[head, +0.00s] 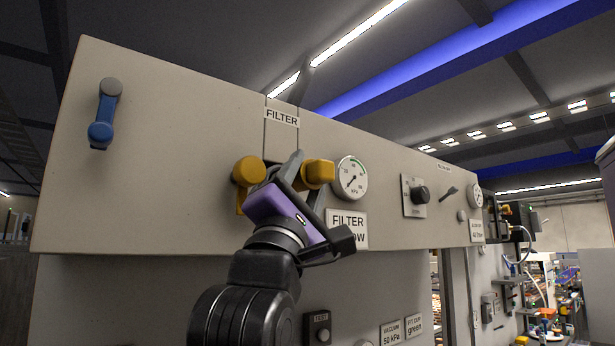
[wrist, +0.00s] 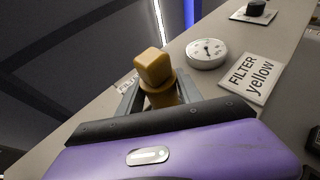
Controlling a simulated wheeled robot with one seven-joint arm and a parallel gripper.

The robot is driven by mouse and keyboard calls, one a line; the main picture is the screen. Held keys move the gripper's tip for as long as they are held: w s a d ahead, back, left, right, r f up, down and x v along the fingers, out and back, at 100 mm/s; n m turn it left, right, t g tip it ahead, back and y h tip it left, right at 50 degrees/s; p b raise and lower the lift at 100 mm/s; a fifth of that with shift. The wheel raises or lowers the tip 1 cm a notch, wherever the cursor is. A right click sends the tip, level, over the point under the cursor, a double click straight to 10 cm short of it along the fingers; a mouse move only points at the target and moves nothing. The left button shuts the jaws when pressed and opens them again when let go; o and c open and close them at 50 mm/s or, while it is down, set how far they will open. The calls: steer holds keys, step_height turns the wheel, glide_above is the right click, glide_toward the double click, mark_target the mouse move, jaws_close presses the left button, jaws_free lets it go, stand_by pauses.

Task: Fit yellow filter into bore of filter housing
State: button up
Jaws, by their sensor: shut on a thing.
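My gripper (head: 304,182) is shut on the yellow filter (head: 319,172), in front of the grey panel. In the wrist view the filter (wrist: 153,67) shows a square, cube-like head above a round collar, between the two fingers of my gripper (wrist: 160,94). A grey block under the "FILTER" label (head: 281,118) appears to be part of the filter housing, just above and left of my gripper. The bore is hidden behind my gripper and the filter. I cannot tell whether the filter touches the housing.
A yellow lever handle (head: 247,172) is close left of my gripper. A pressure gauge (head: 350,178) and a "FILTER yellow" sign (wrist: 251,77) are close right. A blue lever (head: 102,130) is far left. A black knob (head: 420,195) is farther right.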

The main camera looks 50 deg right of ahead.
steer(key=shift+w+d+b, duration=0.2)
steer(key=shift+w+d, duration=0.05)
steer(key=shift+w, duration=0.55)
steer(key=shift+w+d+b, duration=0.2)
steer(key=shift+w, duration=0.55)
steer(key=shift+w+d+b, duration=0.2)
steer(key=shift+w+d, duration=0.05)
steer(key=shift+w, duration=0.55)
steer(key=o, duration=1.5)
steer(key=shift+a, duration=0.1)
steer(key=shift+b+v, duration=1.55)
steer(key=shift+v, duration=2.35)
